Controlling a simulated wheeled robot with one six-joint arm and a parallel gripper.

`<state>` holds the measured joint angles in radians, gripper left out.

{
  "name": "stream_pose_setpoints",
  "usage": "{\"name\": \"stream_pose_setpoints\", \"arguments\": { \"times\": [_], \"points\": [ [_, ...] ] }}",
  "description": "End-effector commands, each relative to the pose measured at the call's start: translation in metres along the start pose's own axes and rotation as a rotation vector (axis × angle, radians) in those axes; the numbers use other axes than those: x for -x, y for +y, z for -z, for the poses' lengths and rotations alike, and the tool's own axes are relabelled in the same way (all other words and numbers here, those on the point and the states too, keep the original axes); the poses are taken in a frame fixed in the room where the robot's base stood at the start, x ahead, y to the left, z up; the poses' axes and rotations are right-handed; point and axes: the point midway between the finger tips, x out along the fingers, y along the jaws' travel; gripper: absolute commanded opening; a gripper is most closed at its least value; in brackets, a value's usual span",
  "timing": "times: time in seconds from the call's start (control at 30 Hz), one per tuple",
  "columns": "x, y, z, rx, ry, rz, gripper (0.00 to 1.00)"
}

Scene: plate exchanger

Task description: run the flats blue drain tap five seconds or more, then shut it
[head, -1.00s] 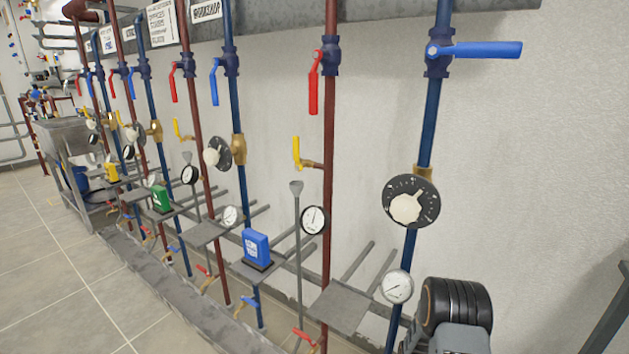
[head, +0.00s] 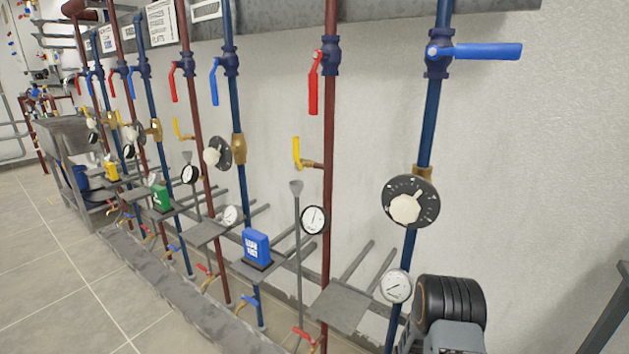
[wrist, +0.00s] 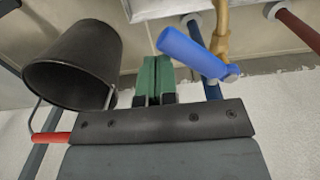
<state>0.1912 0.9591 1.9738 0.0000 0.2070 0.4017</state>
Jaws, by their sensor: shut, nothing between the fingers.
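My gripper (wrist: 154,66) shows in the wrist view with its green fingers shut together and empty. A blue tap lever (wrist: 195,53) lies slanted just right of the fingertips; whether they touch is unclear. The lever joins a brass tap body (wrist: 221,30) on a blue pipe (wrist: 212,90). In the head view, small blue drain taps sit low on the blue pipes, one of them near the front (head: 249,302). I cannot tell from the signs which is the flats one. My gripper is outside the head view.
A black bucket (wrist: 72,68) is at the left of the wrist view, near a red lever (wrist: 50,137). Red and blue risers with gauges, dials and grey brackets (head: 342,305) line the wall. A blue box (head: 256,247) stands on one bracket. The floor (head: 55,285) at left is clear.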

Motion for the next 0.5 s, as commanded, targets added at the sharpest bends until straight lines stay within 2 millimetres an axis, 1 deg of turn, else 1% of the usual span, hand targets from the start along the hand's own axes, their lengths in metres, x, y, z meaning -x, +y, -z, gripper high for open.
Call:
{"name": "stream_pose_setpoints", "arguments": {
  "times": [0.03,0.2,0.5],
  "points": [
    [0.0002,-0.0009,-0.0039,0.002,-0.004,-0.002,0.00],
    [0.0001,-0.0039,-0.0113,0.002,-0.004,-0.002,0.00],
    [-0.0003,-0.0045,-0.0125,0.000,-0.003,-0.001,0.00]
  ]
}}
